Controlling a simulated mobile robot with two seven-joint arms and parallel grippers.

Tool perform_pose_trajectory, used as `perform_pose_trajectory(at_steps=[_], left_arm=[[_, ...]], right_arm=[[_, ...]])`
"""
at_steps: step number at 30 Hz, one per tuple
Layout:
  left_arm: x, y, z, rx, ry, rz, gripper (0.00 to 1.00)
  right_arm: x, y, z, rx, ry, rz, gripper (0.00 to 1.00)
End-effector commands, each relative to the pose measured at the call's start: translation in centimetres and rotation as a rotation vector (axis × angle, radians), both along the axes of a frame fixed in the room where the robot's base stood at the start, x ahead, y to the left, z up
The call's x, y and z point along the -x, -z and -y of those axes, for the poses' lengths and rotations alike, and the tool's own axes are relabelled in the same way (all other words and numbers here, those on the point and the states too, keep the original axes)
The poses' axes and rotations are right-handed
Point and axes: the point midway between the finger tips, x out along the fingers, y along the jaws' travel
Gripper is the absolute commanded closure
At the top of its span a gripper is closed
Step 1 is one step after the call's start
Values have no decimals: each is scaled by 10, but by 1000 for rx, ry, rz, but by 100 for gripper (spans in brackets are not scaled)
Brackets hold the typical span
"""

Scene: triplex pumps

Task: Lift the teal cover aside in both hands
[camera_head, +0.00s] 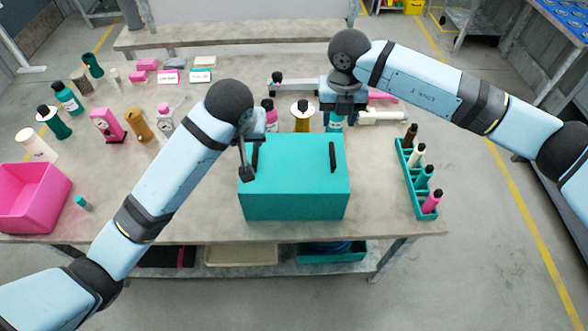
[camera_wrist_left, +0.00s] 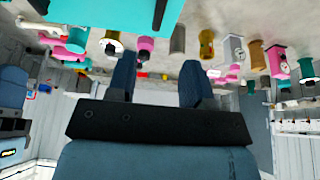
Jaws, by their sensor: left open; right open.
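The teal cover (camera_head: 295,200) is a box-shaped hood on the near edge of the table, with a black handle on each side of its top: the left handle (camera_head: 255,157) and the right handle (camera_head: 333,157). My left gripper (camera_head: 248,168) is open beside the left handle, which it partly hides; I cannot tell whether they touch. In the left wrist view its fingers (camera_wrist_left: 158,82) are apart with nothing between them, and the cover shows at the top edge (camera_wrist_left: 100,14). My right gripper (camera_head: 340,112) is open behind the cover's far right corner, away from the right handle.
A teal rack (camera_head: 420,190) of several bottles stands right of the cover. A pink bin (camera_head: 32,195) is at the far left. Bottles, including a yellow one (camera_head: 302,118), stand just behind the cover.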

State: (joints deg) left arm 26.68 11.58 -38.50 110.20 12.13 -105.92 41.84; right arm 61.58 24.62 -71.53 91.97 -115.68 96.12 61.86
Motion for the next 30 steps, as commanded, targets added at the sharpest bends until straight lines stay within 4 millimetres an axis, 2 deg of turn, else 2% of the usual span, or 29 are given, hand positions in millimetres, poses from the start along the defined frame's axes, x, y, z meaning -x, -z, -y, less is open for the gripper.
perform_pose_trajectory(at_steps=[5,19,24,30], left_arm=[[-7,18,0,-2,0,-2,53],[-41,100,0,-1,1,-1,53],[-49,118,0,0,1,-1,53],[-52,126,0,0,1,0,53]], right_arm=[[1,20,0,-1,0,-3,53],[1,109,0,-1,0,-4,53],[1,128,0,-1,0,-2,53],[1,137,0,-3,-1,-1,53]])
